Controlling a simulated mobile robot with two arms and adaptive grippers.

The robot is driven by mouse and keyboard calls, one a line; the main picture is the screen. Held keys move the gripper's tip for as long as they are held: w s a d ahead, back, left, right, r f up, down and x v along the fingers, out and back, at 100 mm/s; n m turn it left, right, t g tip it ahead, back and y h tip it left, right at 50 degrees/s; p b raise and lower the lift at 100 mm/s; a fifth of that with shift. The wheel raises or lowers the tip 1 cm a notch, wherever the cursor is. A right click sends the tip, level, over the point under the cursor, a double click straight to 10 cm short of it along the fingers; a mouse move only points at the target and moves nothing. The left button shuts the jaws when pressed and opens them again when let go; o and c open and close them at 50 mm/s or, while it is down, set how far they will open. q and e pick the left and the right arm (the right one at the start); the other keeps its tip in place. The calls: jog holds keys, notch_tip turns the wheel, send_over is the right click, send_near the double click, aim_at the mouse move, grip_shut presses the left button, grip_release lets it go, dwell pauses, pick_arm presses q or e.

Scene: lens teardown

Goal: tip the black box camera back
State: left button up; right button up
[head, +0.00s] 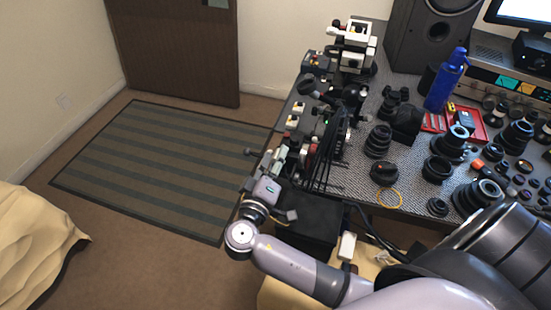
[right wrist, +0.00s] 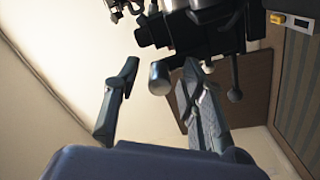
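A boxy black body (head: 406,120) stands on the patterned table top among lenses; I cannot tell for sure that it is the box camera. My right gripper (head: 277,160) is at the table's left edge, beside a cluster of dark gear, well left of that black body. In the right wrist view the gripper (right wrist: 160,70) has its fingers spread apart. A dark mechanism with a silver cylinder (right wrist: 158,78) shows between and beyond the fingertips; no grip on it is visible. My left gripper is in neither view.
Thin black legs or rods (head: 335,145) crowd the table's left side near my right gripper. A blue bottle (head: 441,88), a red tray (head: 432,122) and several lenses fill the right side. A striped mat (head: 150,165) lies on open floor at left.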

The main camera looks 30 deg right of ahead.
jog(key=shift+c, duration=0.4)
grip_shut()
dwell(0.4)
